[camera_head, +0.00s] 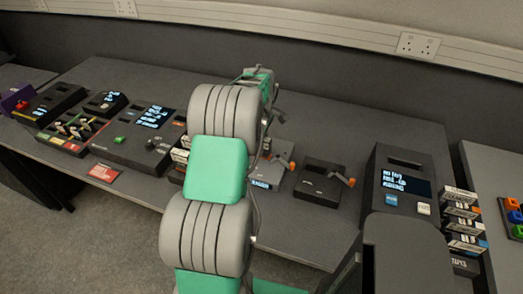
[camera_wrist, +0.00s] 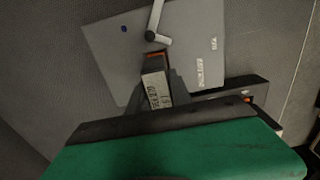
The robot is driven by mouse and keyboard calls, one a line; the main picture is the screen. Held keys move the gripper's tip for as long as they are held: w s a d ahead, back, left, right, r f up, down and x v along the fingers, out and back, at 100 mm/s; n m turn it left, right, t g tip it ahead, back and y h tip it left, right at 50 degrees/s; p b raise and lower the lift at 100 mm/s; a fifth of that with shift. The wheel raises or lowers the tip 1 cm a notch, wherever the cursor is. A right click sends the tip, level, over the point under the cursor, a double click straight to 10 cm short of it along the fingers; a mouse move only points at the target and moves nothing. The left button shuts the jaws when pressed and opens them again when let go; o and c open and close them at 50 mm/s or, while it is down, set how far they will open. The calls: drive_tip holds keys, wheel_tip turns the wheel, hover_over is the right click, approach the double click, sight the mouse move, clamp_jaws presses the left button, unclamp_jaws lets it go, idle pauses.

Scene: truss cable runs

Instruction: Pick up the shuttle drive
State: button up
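A small cartridge with a white printed label and an orange end (camera_wrist: 155,88) lies between my gripper's dark fingers (camera_wrist: 157,84) in the wrist view. It looks like the shuttle drive, but its label is not legible to me. The fingers flank it closely; I cannot tell whether they press on it. Its orange end is close to the metal lever (camera_wrist: 157,22) of a light grey box (camera_wrist: 195,42). In the head view the grey box (camera_head: 266,180) stands mid-table, and my arm hides the cartridge and most of my gripper.
A black box with an orange-tipped lever (camera_head: 318,183) stands right of the grey box. A taller black unit with a screen (camera_head: 398,182) and a rack of labelled cartridges (camera_head: 463,222) are farther right. Consoles (camera_head: 140,133) fill the left. The table's back strip is clear.

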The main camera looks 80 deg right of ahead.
clamp_jaws()
drive_tip(key=shift+r, duration=0.15)
idle(0.4)
